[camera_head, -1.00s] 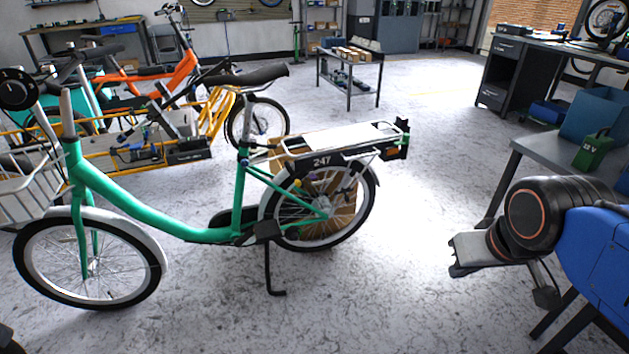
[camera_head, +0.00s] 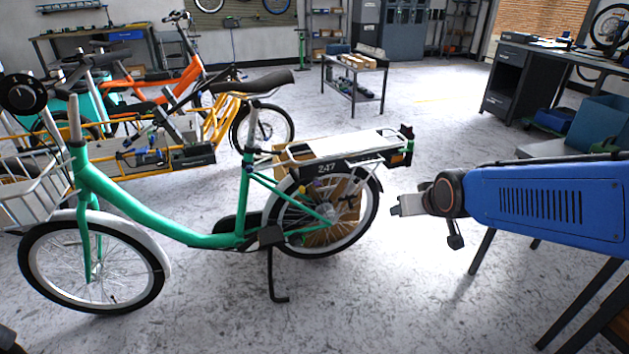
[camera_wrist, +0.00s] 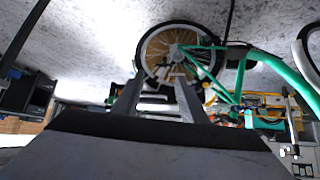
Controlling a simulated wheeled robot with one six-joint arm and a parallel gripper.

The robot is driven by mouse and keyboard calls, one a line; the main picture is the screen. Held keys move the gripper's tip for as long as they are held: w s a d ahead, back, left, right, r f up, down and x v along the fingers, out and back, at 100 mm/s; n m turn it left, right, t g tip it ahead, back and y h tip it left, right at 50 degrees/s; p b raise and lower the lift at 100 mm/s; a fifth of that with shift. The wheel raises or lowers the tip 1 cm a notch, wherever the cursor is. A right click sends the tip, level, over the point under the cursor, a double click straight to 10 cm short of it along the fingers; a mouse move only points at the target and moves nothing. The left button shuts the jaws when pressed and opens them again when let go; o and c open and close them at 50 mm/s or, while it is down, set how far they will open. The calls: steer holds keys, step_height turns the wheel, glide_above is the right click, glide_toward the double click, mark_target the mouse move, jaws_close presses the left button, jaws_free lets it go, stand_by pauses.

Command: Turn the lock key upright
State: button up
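The green bike (camera_head: 200,240) stands on its kickstand, its rear wheel (camera_head: 322,210) to the right. A dark case marked 247 (camera_head: 326,169) sits under its white rear rack (camera_head: 340,146). A dark part with a little red (camera_head: 407,150) is at the rack's rear end. I cannot make out the lock key in either view. My gripper (camera_head: 400,205) is behind and right of the rear wheel, apart from the bike. In the wrist view my gripper (camera_wrist: 157,88) has its two fingers apart with nothing seen held; the rear wheel (camera_wrist: 143,50) shows beyond them, upside down.
A cardboard box (camera_head: 345,203) stands behind the rear wheel. An orange bike (camera_head: 165,78) and a yellow-framed cargo bike (camera_head: 130,165) are behind at left. A grey table (camera_head: 548,149) is at right near my arm.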

steer(key=w+a+f+t, duration=0.2)
steer(key=w+a+f, duration=0.15)
steer(key=w, duration=0.65)
steer(key=n+t+y, duration=0.3)
steer(key=t+y, duration=0.2)
steer(key=t, duration=0.1)
glide_toward(316, 182)
steer(key=x, duration=1.3)
steer(key=shift+d+f, duration=0.2)
steer(key=shift+f, duration=0.05)
